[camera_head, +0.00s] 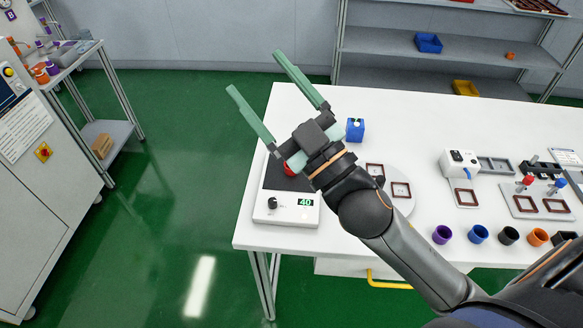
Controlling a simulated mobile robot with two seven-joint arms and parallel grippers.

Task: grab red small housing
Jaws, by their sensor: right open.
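A small red part (289,169), probably the red small housing, sits on the dark top of a white device (286,213) with a knob and a display reading 40. Most of it is hidden behind my right gripper. My right gripper (256,73) is open, with nothing between its two long green fingers. The fingers point to the far left, past the table's left edge. Its body hangs over the device and the red part; I cannot tell the height. My left gripper is not in view.
A blue block (355,130) stands right of the gripper on the white table (420,115). A round plate (401,204) with brown square frames lies under my forearm. Several coloured cups, including a purple one (442,234), line the front edge. A white machine (459,163) stands at right.

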